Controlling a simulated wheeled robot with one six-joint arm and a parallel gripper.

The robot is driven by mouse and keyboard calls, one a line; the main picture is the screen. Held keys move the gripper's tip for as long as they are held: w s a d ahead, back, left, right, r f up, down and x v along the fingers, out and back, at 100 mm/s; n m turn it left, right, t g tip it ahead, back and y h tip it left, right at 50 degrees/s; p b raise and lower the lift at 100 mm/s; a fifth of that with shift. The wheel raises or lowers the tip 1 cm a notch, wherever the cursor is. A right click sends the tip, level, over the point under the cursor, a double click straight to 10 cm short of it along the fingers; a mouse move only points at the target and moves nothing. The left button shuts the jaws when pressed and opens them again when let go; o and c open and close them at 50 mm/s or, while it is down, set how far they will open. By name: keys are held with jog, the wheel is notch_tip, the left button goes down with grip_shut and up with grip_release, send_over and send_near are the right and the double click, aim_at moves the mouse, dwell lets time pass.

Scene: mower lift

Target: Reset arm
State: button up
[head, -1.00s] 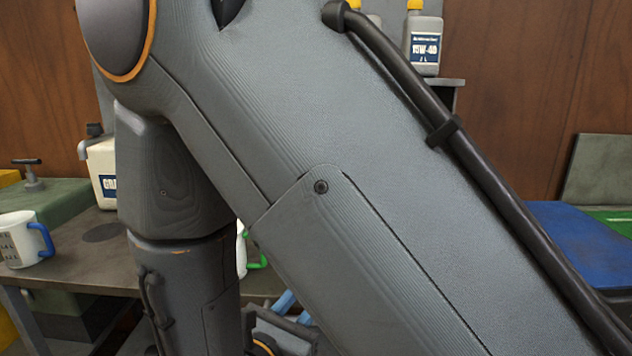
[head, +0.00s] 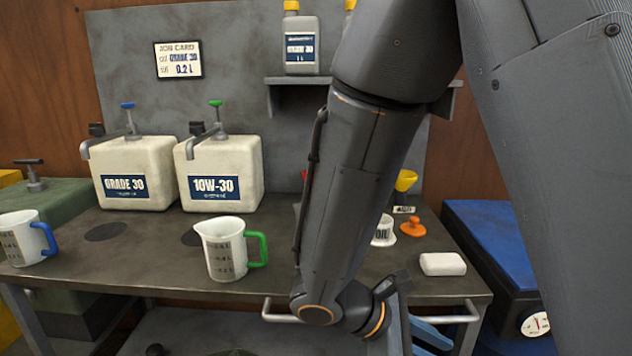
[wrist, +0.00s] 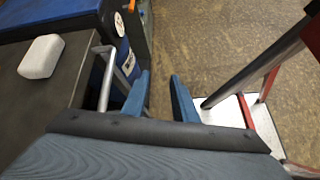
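My gripper (wrist: 161,92) shows in the wrist view with its two blue fingers apart and nothing between them. It points down past the right end of the bench, over the brown floor. In the head view my arm hangs in front of the bench's right half, with its wrist near the front edge, and the fingers are mostly hidden. A white measuring jug with a green handle (head: 222,250) stands on the bench left of my arm. A jug with a blue handle (head: 22,240) stands at the far left.
On the bench (head: 150,262) stand a GRADE 30 container (head: 135,165) and a 10W-30 container (head: 222,165). A white block (head: 442,264) lies near the right edge, beside a bench rail (wrist: 108,75). A red-and-white frame (wrist: 228,112) stands right of my gripper.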

jog(key=s+f+m+g+y, duration=0.2)
jog(key=s+m+g+y, duration=0.15)
jog(key=m+y, duration=0.35)
jog(key=w+m+t+y, duration=0.1)
jog(key=m, duration=0.1)
jog(key=w+a+r+m+t+y, duration=0.1)
jog(key=m, duration=0.2)
jog(key=w+r+m+t+y, duration=0.1)
jog(key=m, duration=0.2)
jog(key=shift+a+r+y, duration=0.1)
jog(key=shift+a+y, duration=0.1)
jog(key=shift+y, duration=0.1)
